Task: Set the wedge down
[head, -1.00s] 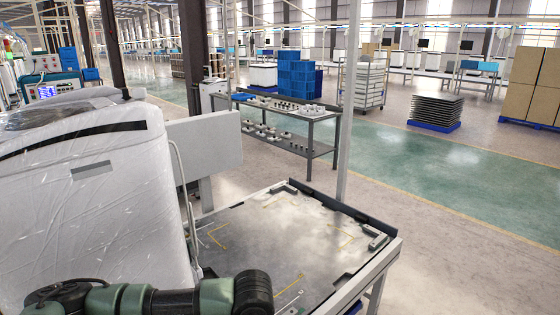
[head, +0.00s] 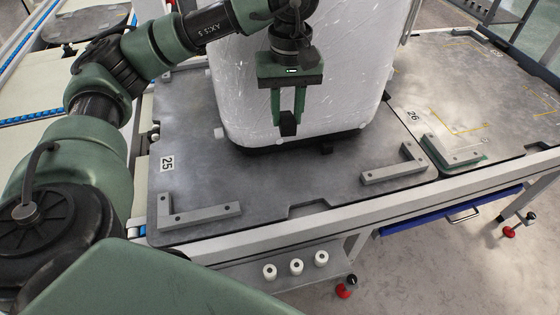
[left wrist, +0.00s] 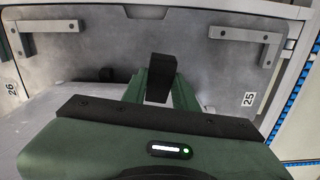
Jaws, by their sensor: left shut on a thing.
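A small black wedge (head: 288,125) is held between the green fingers of my left gripper (head: 288,115). It also shows between the fingertips in the left wrist view (left wrist: 161,78). The gripper is shut on it and points down in front of the white wrapped unit (head: 318,65). The wedge appears to be above the grey table plate marked 25 (head: 265,190); the gap is hard to judge. Another small black piece (head: 326,149) sits low at the unit's front bottom edge. My right gripper is not in view.
Grey L-shaped corner brackets stand on the plate at front left (head: 200,214) and front right (head: 395,168). A second plate marked 26 (head: 450,95) lies to the right. The plate's front middle is clear. White rollers (head: 296,266) sit on a shelf below.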

